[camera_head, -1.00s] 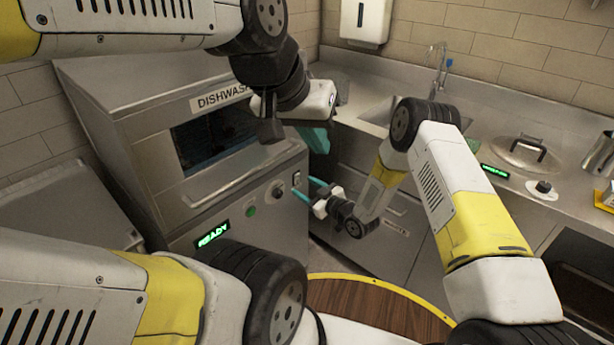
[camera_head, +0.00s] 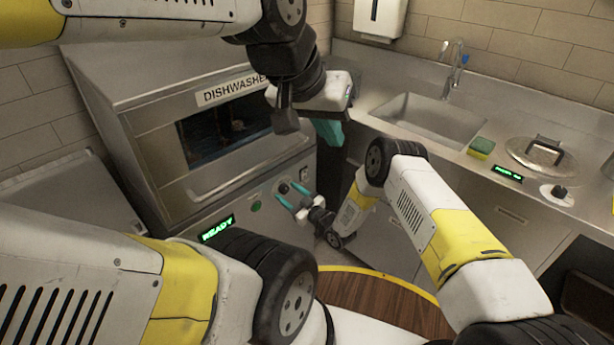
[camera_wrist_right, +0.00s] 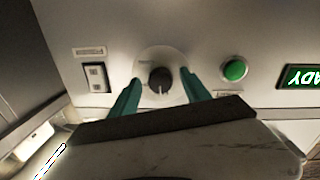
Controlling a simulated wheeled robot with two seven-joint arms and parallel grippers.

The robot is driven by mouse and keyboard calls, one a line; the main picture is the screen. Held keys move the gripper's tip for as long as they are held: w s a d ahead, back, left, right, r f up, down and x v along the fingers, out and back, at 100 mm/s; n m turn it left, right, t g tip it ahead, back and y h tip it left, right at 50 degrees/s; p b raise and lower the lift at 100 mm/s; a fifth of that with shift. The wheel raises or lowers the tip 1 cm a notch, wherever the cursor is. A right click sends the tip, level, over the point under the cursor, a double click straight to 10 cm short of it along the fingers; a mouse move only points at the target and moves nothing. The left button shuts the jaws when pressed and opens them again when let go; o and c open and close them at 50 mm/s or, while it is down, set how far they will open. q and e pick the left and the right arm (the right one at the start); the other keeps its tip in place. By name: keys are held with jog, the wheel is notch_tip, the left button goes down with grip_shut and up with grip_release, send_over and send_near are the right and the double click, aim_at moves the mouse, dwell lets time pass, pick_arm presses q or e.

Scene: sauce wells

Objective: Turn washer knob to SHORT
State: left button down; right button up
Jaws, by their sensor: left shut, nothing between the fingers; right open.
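The washer is the steel dishwasher (camera_head: 155,150), with a DISHWASHER label above its window. Its dark round knob (camera_wrist_right: 160,80) sits on a pale dial on the front panel; the knob also shows small in the head view (camera_head: 283,188). A light mark on the knob points down in the wrist view. The dial lettering is too small to read. My right gripper (camera_head: 287,191) is open at the panel. In the wrist view its teal fingers (camera_wrist_right: 160,77) lie on either side of the knob, apart from it. My left gripper (camera_head: 328,138) is shut and empty, beside the dishwasher's right edge.
A green button (camera_wrist_right: 235,70) and a lit READY display (camera_head: 217,229) are beside the knob. A rocker switch (camera_wrist_right: 96,77) is on its other side. The door handle (camera_head: 245,170) runs above the panel. A counter with a sink (camera_head: 425,120) stands to the right.

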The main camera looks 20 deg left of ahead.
grip_shut()
jog(key=shift+m, duration=0.4)
jog(key=m, duration=0.5)
jog(key=shift+m, duration=0.3)
jog(key=m, duration=0.3)
jog(key=shift+r+m+g, duration=0.1)
jog(key=shift+m+g, duration=0.3)
jog(key=shift+m, duration=1.6)
jog(key=shift+s, duration=0.1)
grip_release()
